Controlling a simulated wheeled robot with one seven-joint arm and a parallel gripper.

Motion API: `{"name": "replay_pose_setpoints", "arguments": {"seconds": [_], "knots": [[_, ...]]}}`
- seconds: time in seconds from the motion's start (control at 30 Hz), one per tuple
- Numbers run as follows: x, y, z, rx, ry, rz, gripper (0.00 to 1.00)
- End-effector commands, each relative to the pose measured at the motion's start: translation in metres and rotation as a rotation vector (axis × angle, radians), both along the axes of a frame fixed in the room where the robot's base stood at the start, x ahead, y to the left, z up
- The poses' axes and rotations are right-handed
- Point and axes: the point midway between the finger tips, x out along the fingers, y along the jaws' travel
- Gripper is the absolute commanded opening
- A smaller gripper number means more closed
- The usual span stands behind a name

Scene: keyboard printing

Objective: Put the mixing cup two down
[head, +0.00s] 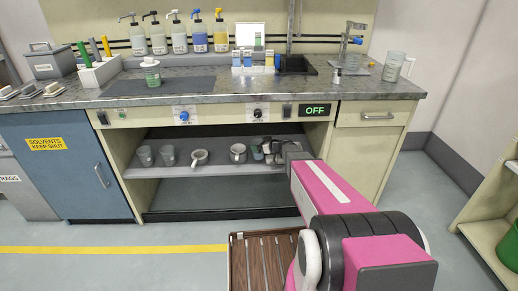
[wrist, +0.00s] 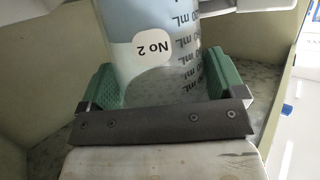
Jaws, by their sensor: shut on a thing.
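The mixing cup two (wrist: 185,40) is a clear cup with printed mL marks and a white "No 2" label. In the head view my gripper (head: 270,151) reaches into the open bay under the counter, at the right end of the grey shelf (head: 215,171). The cup is small and partly hidden there. I cannot tell whether its base touches the shelf.
On the same shelf, left of my gripper, stand two grey cups (head: 168,156) and two handled pots (head: 199,158). The bay's right wall (head: 322,140) is close to my gripper. The counter (head: 330,88) overhangs above. A brown slatted tray (head: 262,262) is near my arm.

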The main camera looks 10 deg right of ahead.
Motion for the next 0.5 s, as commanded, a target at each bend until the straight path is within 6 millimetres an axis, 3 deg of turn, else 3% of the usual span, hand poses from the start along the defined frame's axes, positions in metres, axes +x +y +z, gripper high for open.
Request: {"name": "replay_pose_setpoints", "arguments": {"seconds": [0.13, 0.47, 0.5], "knots": [[0.001, 0.0, -0.019, 0.002, 0.001, -0.001, 0.59], [0.0, 0.0, -0.021, 0.001, 0.0, 0.0, 0.59], [0.0, 0.0, -0.021, 0.001, 0.001, 0.0, 0.95]]}}
